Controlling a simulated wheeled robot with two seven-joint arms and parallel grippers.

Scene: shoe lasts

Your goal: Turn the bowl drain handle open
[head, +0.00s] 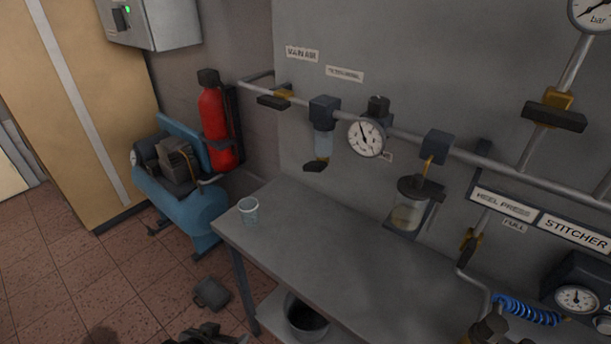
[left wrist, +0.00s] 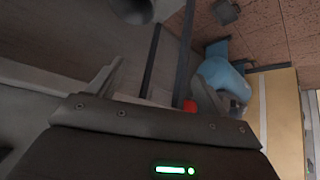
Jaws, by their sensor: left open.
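The clear filter bowl (head: 323,145) hangs under a dark blue block on the wall pipe, left of the round gauge. Its drain handle (head: 314,166) is a short dark lever at the bottom of the bowl, pointing toward the lower left. My left gripper (head: 208,334) shows only partly at the bottom edge of the head view, well below the handle and in front of the bench. It is open and nothing shows between its fingers. In the left wrist view, neither bowl nor handle can be made out. My right gripper is not in view.
A grey bench (head: 300,240) stands below the pipe, with a cup (head: 248,210) at its left corner. A bucket (head: 306,318) sits under it. A red extinguisher (head: 215,125) and blue compressor (head: 190,205) stand left. A second bowl (head: 408,212) hangs right. Air before the handle looks clear.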

